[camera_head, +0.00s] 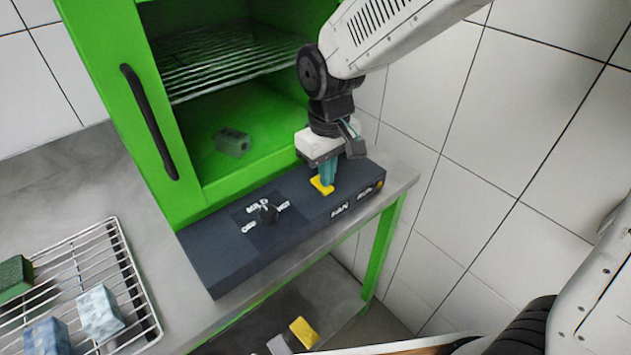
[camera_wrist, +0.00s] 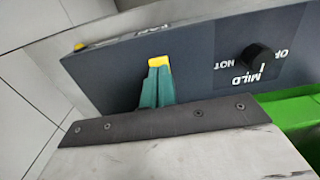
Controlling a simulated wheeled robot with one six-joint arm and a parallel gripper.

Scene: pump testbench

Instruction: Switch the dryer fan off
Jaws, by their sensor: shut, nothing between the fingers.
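The dryer's dark control panel (camera_head: 230,255) runs along the front under the open green cabinet. A yellow piece (camera_head: 320,187), seemingly the fan switch, sits on it just behind the FAN lettering; it also shows in the wrist view (camera_wrist: 159,61). My gripper (camera_head: 327,180) is shut and empty, its teal fingers (camera_wrist: 155,85) pointing down at the yellow piece and partly covering it. I cannot tell whether they touch it or which way it is set. A black knob (camera_head: 267,212) with OFF, MILD and HOT lettering is to the left; the wrist view shows it too (camera_wrist: 257,57).
A green door with a black handle (camera_head: 150,120) is at the left. A wire rack (camera_head: 135,290) with several blocks lies on the worktop. A small yellow spot (camera_head: 379,184) marks the panel's right end.

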